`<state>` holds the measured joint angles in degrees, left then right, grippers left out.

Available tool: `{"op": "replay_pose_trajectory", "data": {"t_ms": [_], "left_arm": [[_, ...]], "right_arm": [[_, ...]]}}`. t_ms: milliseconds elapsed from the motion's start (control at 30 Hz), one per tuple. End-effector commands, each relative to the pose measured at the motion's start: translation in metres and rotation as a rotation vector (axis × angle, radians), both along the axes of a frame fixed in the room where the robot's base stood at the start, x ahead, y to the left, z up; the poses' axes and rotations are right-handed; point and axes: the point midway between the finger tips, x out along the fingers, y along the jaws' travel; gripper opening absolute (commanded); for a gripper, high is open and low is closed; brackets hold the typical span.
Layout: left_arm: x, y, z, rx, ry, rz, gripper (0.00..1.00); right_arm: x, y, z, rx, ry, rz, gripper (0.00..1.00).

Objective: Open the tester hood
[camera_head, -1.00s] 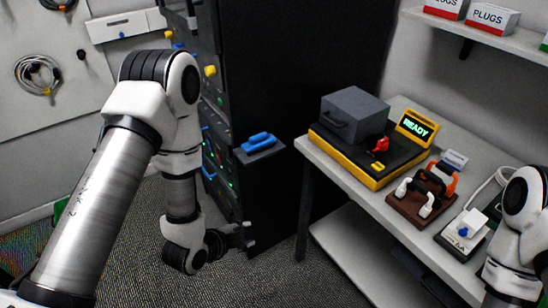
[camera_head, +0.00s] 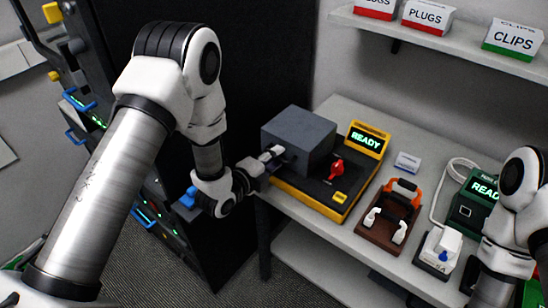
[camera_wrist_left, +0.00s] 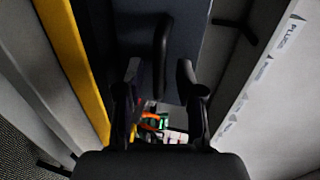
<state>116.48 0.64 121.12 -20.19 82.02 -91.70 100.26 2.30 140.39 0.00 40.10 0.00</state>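The tester (camera_head: 345,190) has a yellow and black base, a red lever (camera_head: 336,168) and a lit READY screen (camera_head: 366,138). Its dark grey hood (camera_head: 300,132) sits down on the base. My left gripper (camera_head: 272,153) is at the hood's front face and covers its handle in the head view. In the left wrist view, the black handle (camera_wrist_left: 161,42) stands in line with the gap between my two fingers (camera_wrist_left: 158,78), which are apart. I cannot tell whether they touch it. My right arm (camera_head: 512,220) shows at the right edge; its gripper is out of view.
A brown rack (camera_head: 388,232) with white and orange clips, a white device (camera_head: 440,248) and a green READY device (camera_head: 475,200) stand right of the tester. A shelf (camera_head: 440,48) with boxes is above. A dark cabinet (camera_head: 245,60) stands behind my left arm.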

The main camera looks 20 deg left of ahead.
Motion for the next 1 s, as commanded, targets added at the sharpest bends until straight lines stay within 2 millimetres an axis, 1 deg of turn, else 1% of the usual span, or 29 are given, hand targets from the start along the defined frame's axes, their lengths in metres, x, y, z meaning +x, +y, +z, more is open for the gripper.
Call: {"op": "replay_pose_trajectory", "data": {"t_ms": [33,67,100,133,367,567,767,1000], "left_arm": [[0.000,0.000,0.000,0.000,0.000,0.000,0.30],[0.000,0.000,0.000,0.000,0.000,0.000,0.19],[0.000,0.000,0.000,0.000,0.000,0.000,0.05],[0.000,0.000,0.000,0.000,0.000,0.000,0.00],[0.000,0.000,0.000,0.001,0.002,0.000,0.00],[0.002,-0.001,0.008,0.008,0.024,-0.002,0.00],[0.008,-0.004,0.028,0.037,0.097,-0.005,0.00],[0.024,-0.010,0.065,0.098,0.262,-0.006,0.00]], "right_arm": [[0.000,0.000,0.000,0.000,0.000,0.000,0.40],[0.000,0.000,0.000,0.000,0.000,0.000,0.40],[0.000,0.000,0.000,0.000,0.000,0.000,0.40],[0.000,0.000,0.000,0.000,0.000,0.000,0.40],[0.000,0.000,0.000,0.000,0.000,0.000,0.40],[0.000,0.000,0.008,0.000,0.000,0.000,0.40],[0.000,0.000,0.030,0.000,0.000,0.000,0.40],[0.000,0.000,0.071,0.000,-0.001,0.000,0.40]]}}
